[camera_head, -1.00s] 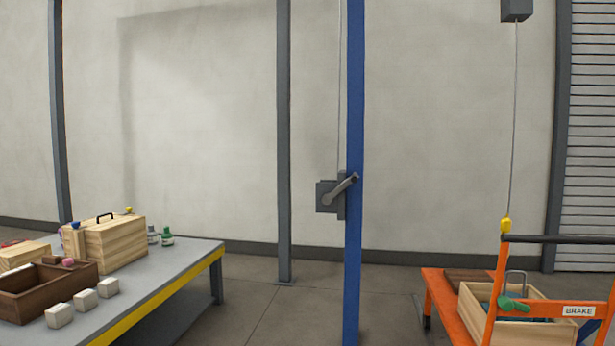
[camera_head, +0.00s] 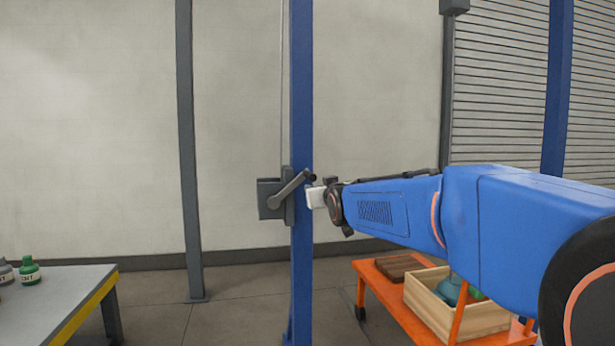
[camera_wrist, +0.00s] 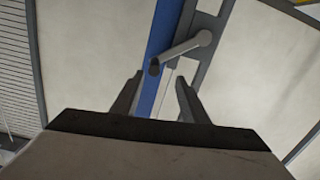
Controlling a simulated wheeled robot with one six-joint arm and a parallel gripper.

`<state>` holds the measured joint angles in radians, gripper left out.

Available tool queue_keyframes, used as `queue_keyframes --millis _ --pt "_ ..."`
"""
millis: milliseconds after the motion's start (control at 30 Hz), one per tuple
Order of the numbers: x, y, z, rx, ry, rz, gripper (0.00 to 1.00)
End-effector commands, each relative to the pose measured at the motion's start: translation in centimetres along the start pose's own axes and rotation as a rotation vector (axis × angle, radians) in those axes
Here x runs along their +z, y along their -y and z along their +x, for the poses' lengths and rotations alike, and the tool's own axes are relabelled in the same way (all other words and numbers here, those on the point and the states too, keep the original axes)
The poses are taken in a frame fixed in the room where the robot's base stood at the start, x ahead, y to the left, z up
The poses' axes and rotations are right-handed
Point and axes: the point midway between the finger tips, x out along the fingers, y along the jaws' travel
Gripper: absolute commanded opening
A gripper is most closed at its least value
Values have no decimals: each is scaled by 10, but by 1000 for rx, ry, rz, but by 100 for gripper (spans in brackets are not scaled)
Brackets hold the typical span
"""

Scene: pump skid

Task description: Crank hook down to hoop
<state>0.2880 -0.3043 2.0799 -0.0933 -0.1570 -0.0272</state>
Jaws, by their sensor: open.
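The crank (camera_head: 289,189) is a grey arm on a grey winch box (camera_head: 268,199) at the blue post, slanting up to the right. Its dark knob (camera_head: 312,177) is at the upper right end. In the wrist view the crank (camera_wrist: 186,47) slants across, and its knob (camera_wrist: 154,67) lies just beyond and between the tips of my gripper (camera_wrist: 157,90). The two fingers are apart with nothing between them. In the head view my gripper (camera_head: 316,190) is at the knob, its fingers hard to make out. The hook and the hoop are not visible; my arm covers that area.
A blue post (camera_head: 302,100) carries the winch. An orange cart (camera_head: 376,302) with a wooden crate (camera_head: 424,296) stands at the lower right, partly behind my arm. Floor between is clear.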

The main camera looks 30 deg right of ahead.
Motion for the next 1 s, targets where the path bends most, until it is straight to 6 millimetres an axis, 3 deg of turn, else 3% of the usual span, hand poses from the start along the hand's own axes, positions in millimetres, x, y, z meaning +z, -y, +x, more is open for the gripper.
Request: queue_keyframes --millis 100,367,1000 --pt "-12 -7 10 11 -40 -4 40" --pt "-15 -8 33 12 -47 -5 40" --pt "-19 -9 128 12 -47 -5 40"
